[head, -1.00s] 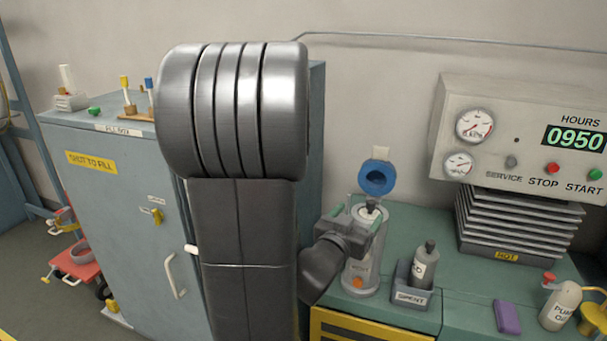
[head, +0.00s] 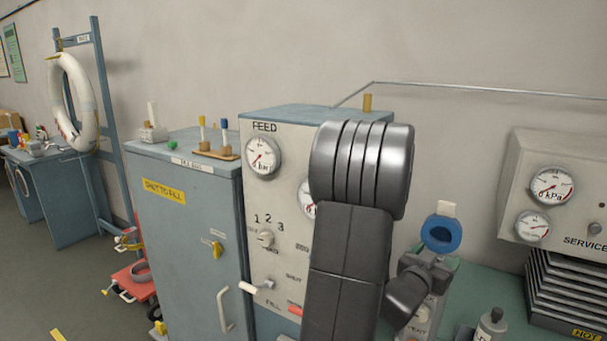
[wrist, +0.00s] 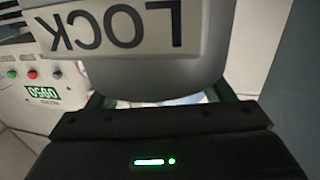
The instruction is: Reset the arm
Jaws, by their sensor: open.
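My arm rises in front of the head camera. My gripper (head: 432,268) is at the right of it, above the green bench, over a grey cylinder (head: 420,322) that it partly hides. In the wrist view my gripper (wrist: 160,98) is open, its green-edged fingers spread to either side. A grey rounded body with an upside-down LOCK label (wrist: 112,25) fills the space just beyond the fingers. I cannot tell whether they touch it. A blue ring (head: 441,233) stands behind the gripper.
A feed panel (head: 275,215) with gauges and a blue cabinet (head: 190,240) stand left of my arm. A red cart (head: 135,280) stands on the floor at left, near open floor.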

